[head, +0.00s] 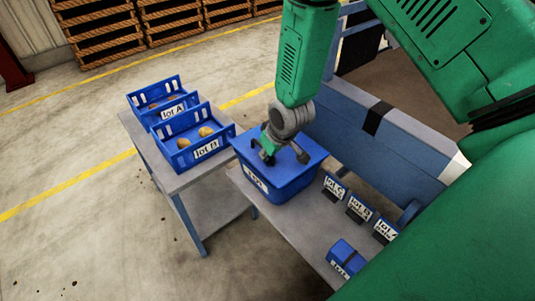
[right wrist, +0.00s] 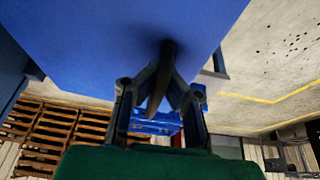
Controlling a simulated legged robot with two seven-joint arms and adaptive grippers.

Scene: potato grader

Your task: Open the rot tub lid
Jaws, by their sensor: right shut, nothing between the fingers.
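The blue rot tub (head: 275,187) stands on the grey bench, its white label facing front and partly shaded. Its flat blue lid (head: 306,145) appears to lie closed over the tub. My right gripper (head: 284,154) reaches down from above and is right at the lid's top; contact cannot be told. In the right wrist view, the blue lid (right wrist: 90,35) fills the upper part, close to the shut, empty fingers (right wrist: 166,65). A dark narrow shape between the fingers there is unclear. My left gripper is not in view.
Blue crates marked lot A (head: 173,111) and lot B (head: 206,151) sit on a side table, lot B holding potatoes. Several small labelled blue holders (head: 358,208) stand right of the tub. A blue-grey machine panel (head: 400,160) rises behind. Open floor lies left.

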